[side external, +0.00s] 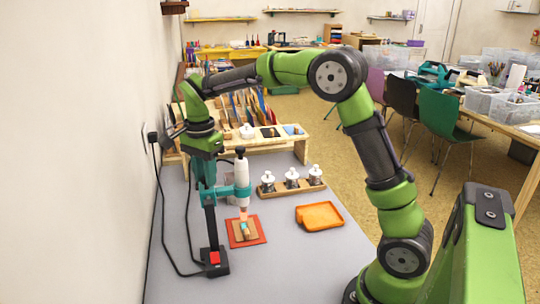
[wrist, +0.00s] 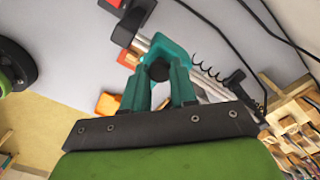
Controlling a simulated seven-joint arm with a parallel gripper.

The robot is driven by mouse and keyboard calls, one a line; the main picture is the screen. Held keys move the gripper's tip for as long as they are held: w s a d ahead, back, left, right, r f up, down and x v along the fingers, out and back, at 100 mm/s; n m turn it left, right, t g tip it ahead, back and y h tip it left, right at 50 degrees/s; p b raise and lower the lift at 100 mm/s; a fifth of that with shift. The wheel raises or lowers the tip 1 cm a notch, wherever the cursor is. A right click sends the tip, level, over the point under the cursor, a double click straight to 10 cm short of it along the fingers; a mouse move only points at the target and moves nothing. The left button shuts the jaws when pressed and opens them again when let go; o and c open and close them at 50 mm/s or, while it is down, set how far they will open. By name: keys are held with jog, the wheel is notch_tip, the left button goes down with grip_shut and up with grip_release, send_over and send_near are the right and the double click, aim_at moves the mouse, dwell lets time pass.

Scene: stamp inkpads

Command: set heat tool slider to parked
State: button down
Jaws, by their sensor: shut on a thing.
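The heat tool (side external: 241,172) is a white upright body with an orange-tinted tip. It is held by a teal slider (side external: 240,192) on a black post (side external: 212,228) with a base carrying a red patch. The tool's tip is just above a small wooden piece (side external: 245,233) on a red mat (side external: 258,238). My gripper (side external: 206,182) points down at the post. In the wrist view its teal fingers (wrist: 159,78) are shut on the slider's dark knob (wrist: 158,70). The teal slider (wrist: 172,47) shows just beyond them. The fingers partly hide the post and tool.
A wooden rack with several white-topped jars (side external: 291,184) stands right of the tool. Behind is a wooden organizer (side external: 250,142). Black cables (side external: 163,225) run along the wall on the left. Grey table front is clear.

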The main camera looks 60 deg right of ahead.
jog(key=shift+w, duration=0.1)
jog(key=w+d, duration=1)
jog(key=d, duration=0.1)
jog(key=shift+w, duration=0.35)
jog(key=shift+r, duration=0.1)
jog(key=c, duration=1)
grip_release()
jog(key=shift+o, duration=0.5)
jog(key=shift+a, duration=0.15)
